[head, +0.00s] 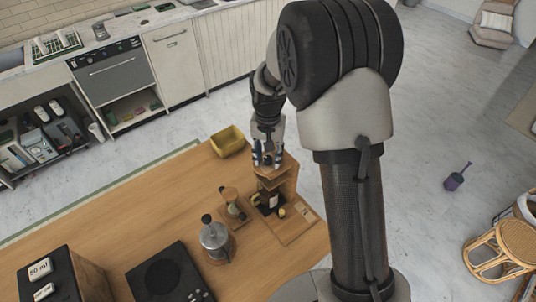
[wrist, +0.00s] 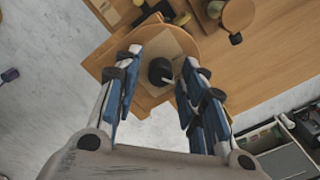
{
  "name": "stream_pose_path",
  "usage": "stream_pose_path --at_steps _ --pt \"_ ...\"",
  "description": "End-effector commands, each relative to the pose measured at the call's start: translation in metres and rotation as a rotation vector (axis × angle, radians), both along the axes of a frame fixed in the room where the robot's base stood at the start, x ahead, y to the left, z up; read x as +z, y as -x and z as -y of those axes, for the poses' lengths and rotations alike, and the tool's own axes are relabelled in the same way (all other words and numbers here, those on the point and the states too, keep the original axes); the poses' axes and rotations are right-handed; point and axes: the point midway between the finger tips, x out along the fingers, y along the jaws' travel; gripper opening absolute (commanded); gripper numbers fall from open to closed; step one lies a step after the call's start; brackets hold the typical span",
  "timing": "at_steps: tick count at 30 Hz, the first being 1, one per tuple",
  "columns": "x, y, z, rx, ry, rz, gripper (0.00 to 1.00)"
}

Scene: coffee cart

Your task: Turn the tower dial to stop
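The wooden tower (head: 286,178) stands near the far right edge of the wooden cart top. In the wrist view its round wooden top carries a pale square plate (wrist: 180,44) with the black dial (wrist: 159,70) in its middle. A thin pale pointer shows at the dial's lower right; its marks cannot be read. My gripper (wrist: 163,62) is open above the tower, with one blue-and-grey finger left of the dial and one right of it. Both look apart from the dial. In the head view my gripper (head: 267,161) hides the dial.
A dark carafe (head: 267,202) stands under the tower, near a wooden board (head: 296,231). A yellow bin (head: 229,141) sits behind.

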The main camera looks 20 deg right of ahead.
Motion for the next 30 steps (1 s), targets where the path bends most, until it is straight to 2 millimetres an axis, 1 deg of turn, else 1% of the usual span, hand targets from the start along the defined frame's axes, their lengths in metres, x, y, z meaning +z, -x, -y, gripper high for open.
stream_pose_path --at_steps 1,2,15,23,30 --pt "0.0002 -0.0001 0.0 0.0 0.0 0.0 0.32" --pt "0.0002 -0.0001 0.0 0.0 0.0 0.0 0.3" --pt "0.0004 -0.0002 0.0 0.0 0.0 0.0 0.01" --pt "0.0005 -0.0002 0.0 0.012 0.0 0.001 0.0" --pt "0.0005 -0.0004 -0.0001 0.106 0.0 0.001 0.0"
